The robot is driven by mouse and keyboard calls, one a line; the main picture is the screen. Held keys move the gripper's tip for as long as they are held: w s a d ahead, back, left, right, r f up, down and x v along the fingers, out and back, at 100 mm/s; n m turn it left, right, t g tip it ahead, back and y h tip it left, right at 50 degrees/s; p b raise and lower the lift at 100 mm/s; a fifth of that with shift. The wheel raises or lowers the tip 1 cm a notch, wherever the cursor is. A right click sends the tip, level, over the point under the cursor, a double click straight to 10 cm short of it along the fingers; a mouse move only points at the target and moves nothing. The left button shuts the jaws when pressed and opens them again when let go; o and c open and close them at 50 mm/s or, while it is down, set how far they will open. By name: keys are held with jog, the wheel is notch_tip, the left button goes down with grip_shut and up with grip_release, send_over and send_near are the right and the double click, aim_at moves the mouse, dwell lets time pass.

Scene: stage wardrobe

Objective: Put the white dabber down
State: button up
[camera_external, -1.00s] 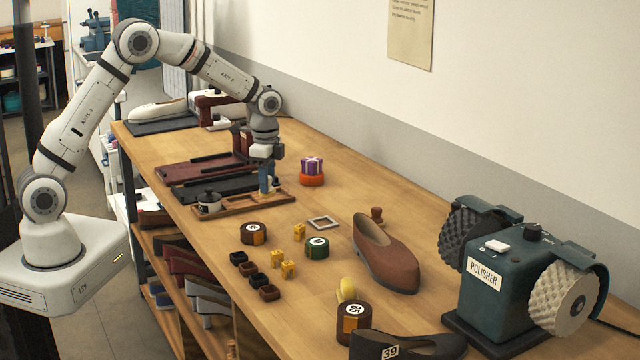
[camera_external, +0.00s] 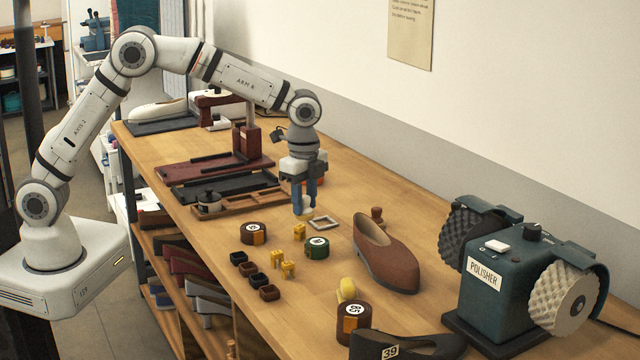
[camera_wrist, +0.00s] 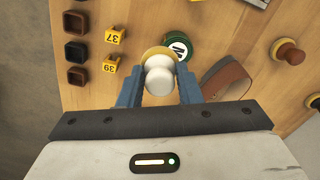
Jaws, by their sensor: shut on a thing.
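The fingers point down. In the wrist view the dabber (camera_wrist: 159,82) sits between my two blue fingers (camera_wrist: 160,90). It has a rounded white handle and a yellowish pad at its far end. In the outside view only its lower end shows below the fingertips. I cannot tell whether the pad touches the bench (camera_external: 210,228).
A green tin (camera_external: 317,248), yellow number blocks (camera_external: 284,269) and small dark cups (camera_external: 254,282) stand in front. A brown shoe (camera_external: 385,252) lies to the right, with the polisher (camera_external: 495,285) beyond. A wooden tray (camera_external: 240,205) is on the left.

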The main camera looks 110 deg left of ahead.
jog(key=w+d+m, duration=0.2)
jog(key=w+d, duration=0.1)
jog(key=d, duration=0.8)
jog(key=w+d+m, duration=0.2)
jog(key=w+d, duration=0.2)
jog(key=d, duration=0.7)
notch_tip(320, 180, down, 5)
jog(key=shift+s+d+f+p, duration=0.1)
jog(key=shift+s+p, duration=0.05)
jog(key=shift+p, duration=0.15)
jog(key=shift+f, duration=2.45)
jog(key=o, duration=0.9)
jog(key=shift+o, duration=0.2)
